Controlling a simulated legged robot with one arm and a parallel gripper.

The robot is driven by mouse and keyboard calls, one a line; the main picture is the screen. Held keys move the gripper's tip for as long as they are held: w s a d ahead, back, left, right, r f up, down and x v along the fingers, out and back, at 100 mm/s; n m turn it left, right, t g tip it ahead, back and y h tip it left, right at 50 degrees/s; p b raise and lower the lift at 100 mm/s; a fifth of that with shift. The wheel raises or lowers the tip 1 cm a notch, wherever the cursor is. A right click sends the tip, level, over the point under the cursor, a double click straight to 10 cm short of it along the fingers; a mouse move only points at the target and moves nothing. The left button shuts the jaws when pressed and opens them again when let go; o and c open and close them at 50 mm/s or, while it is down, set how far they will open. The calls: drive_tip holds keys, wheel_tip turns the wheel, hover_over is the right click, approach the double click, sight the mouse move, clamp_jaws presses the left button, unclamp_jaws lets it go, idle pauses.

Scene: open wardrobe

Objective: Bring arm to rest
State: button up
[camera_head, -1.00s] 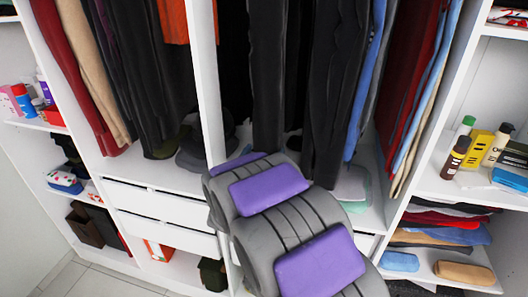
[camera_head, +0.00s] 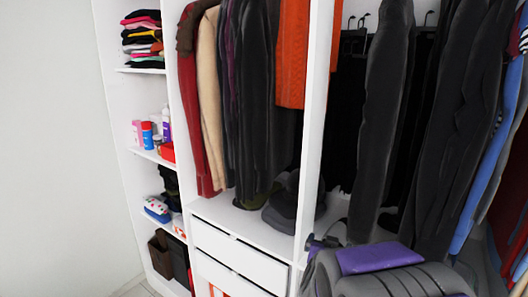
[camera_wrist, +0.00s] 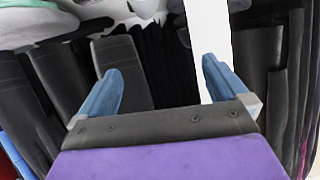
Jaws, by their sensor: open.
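My gripper (camera_wrist: 160,88) shows in the wrist view with its two blue fingers wide apart and nothing between them. Beyond the fingers are dark hanging clothes (camera_wrist: 128,70) and a white upright panel (camera_wrist: 207,45); how far off they are I cannot tell. In the head view my grey and purple arm (camera_head: 385,270) is at the lower right, in front of the dark hanging clothes (camera_head: 385,130). The gripper's fingers cannot be made out there.
The wardrobe's white upright divider (camera_head: 316,120) stands left of my arm. White drawers (camera_head: 240,255) are at the lower middle. Shelves with folded clothes (camera_head: 143,40) and small bottles (camera_head: 150,133) are at the left. A bare wall (camera_head: 50,150) fills the far left.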

drive_tip(key=s+a+f+n+g+y+b, duration=0.1)
drive_tip(key=s+a+f+g+y, duration=0.15)
drive_tip(key=s, duration=0.65)
drive_tip(key=s+a+f+n+g+y+b, duration=0.1)
drive_tip(key=s+a+f+n+g, duration=0.2)
drive_tip(key=s, duration=0.6)
drive_tip(key=s+a+f+g+y, duration=0.15)
drive_tip(key=s+g, duration=0.35)
drive_tip(key=s, duration=0.5)
drive_tip(key=s+d+g+b, duration=0.1)
drive_tip(key=s+d+g, duration=0.2)
drive_tip(key=s, duration=1.2)
drive_tip(key=shift+d+r+n+g+h, duration=0.2)
drive_tip(key=shift+n+g+h, duration=0.1)
drive_tip(key=shift+g, duration=0.35)
